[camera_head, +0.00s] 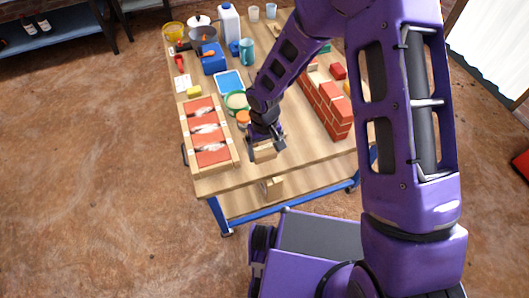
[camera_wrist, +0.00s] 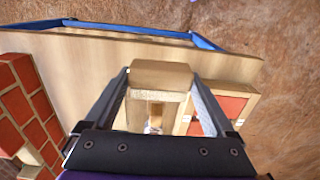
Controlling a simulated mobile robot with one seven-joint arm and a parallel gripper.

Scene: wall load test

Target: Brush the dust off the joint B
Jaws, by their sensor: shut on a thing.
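My gripper (camera_head: 264,136) is shut on a light wooden block-like tool that looks like the brush (camera_head: 264,153), above the table's near edge. In the wrist view, the brush (camera_wrist: 162,76) sits between the two fingers, with a paler, streaked part below its top block. The wooden-framed board (camera_head: 190,160) lies left of my gripper, apart from it. It carries red brick panels with whitish, dusty smears (camera_head: 207,131) across them. No joint letters are legible, so I cannot tell which is joint B. Part of the board (camera_wrist: 246,92) shows at the right in the wrist view.
A red brick wall (camera_head: 325,103) stands on the table right of my gripper. Beyond are an orange-topped jar (camera_head: 243,118), green-rimmed bowl (camera_head: 236,101), blue tray (camera_head: 229,82), yellow sponge (camera_head: 194,92) and blue box (camera_head: 212,58). A wooden piece (camera_head: 272,187) shows below the table's near edge.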

